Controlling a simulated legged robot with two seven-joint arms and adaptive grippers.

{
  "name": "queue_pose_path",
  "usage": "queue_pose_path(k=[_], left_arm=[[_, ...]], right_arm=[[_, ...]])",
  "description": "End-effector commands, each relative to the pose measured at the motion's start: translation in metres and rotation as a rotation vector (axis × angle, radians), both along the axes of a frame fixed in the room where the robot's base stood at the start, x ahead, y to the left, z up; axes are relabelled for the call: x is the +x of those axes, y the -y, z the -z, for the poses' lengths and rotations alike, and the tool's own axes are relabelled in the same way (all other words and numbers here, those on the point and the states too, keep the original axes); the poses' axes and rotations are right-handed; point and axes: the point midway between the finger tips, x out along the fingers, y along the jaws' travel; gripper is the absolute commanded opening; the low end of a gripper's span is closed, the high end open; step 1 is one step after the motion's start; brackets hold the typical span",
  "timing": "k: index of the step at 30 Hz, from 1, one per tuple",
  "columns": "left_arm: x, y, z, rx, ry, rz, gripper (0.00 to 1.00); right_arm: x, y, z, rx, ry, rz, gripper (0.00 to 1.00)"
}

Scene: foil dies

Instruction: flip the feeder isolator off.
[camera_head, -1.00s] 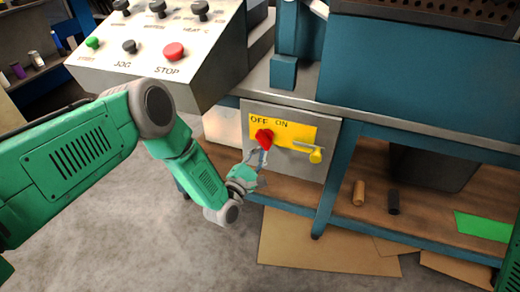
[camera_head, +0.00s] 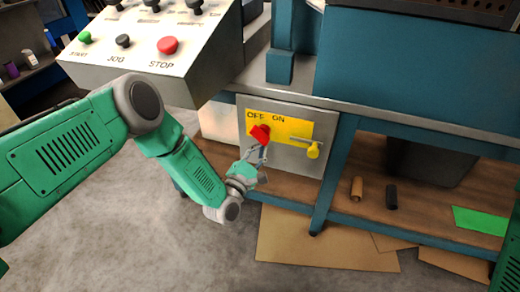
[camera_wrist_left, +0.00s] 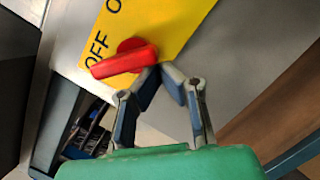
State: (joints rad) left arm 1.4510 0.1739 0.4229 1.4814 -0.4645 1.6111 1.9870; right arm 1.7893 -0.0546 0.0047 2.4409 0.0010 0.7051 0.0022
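The feeder isolator is a red handle (camera_head: 260,134) on a yellow plate (camera_head: 293,124) marked OFF and ON, on a grey panel under the machine. In the left wrist view the red handle (camera_wrist_left: 125,62) lies slanted, its left end beside the OFF lettering. My left gripper (camera_head: 262,152) is just below the handle. In the wrist view its fingertips (camera_wrist_left: 161,70) come together by the handle's right end, with nothing seen between them; whether they touch it is unclear. My right gripper is not in view.
A yellow lever (camera_head: 313,150) sticks out at the plate's right. A sloped control box (camera_head: 150,55) with a red STOP button (camera_head: 168,45) is above my left arm. Cardboard (camera_head: 325,240) lies on the floor.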

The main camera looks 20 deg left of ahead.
Motion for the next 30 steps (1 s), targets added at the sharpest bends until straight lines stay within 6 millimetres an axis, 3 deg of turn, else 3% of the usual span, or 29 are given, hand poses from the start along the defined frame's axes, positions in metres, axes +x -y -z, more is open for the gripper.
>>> queue_pose_path(k=[30], left_arm=[[0.0, 0.012, -0.004, -0.001, 0.002, 0.001, 0.0]], right_arm=[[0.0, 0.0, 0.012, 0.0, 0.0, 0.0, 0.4]])
